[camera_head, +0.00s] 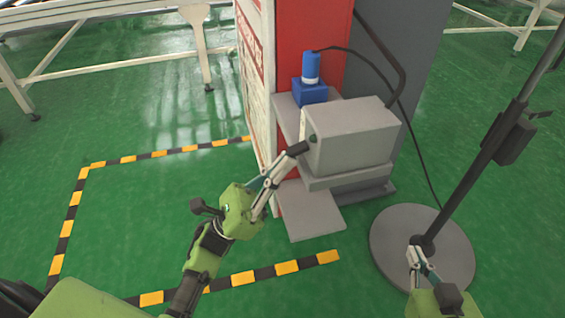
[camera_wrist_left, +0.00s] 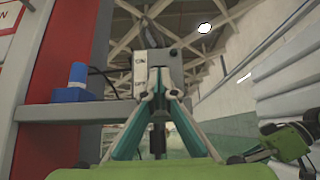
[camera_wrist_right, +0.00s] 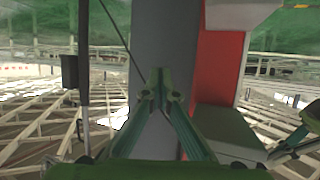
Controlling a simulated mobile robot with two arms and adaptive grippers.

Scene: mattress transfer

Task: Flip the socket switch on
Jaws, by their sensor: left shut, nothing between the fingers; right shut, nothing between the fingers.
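The socket box (camera_head: 352,137) is a light grey block on a shelf of the red and grey cabinet. In the left wrist view its face (camera_wrist_left: 140,66) carries ON and OFF labels. My left gripper (camera_head: 297,150) is shut and empty, with its tips at the left face of the box. In that wrist view the tips (camera_wrist_left: 161,90) cover part of the face beside the OFF label. The switch lever is hidden or too small to tell, and contact is unclear. My right gripper (camera_head: 417,260) is shut and empty, in front of the stand's pole.
A blue cylinder on a blue block (camera_head: 310,92) stands on the shelf behind the box. A black cable runs behind the box. A dark pole on a round grey base (camera_head: 450,262) stands at the right. Green floor with striped tape (camera_head: 287,267) is clear at left.

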